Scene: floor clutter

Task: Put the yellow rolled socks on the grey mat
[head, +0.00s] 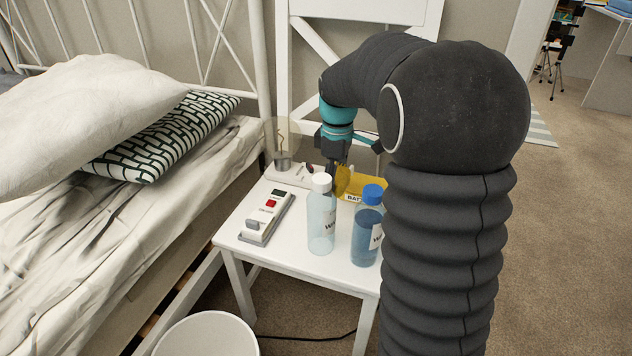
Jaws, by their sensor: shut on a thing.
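My gripper (337,168) is low over the back of the white bedside table, behind the two bottles. I cannot tell whether the socks touch the table. I cannot make out a grey mat in this view; my arm hides the table's right side.
On the white table (287,258) stand a clear bottle (321,225) and a blue-capped bottle (367,230). A yellow box (374,186) lies behind them. A grey device (266,218) lies at left. A white bin (207,335) stands in front, the bed (75,245) at left.

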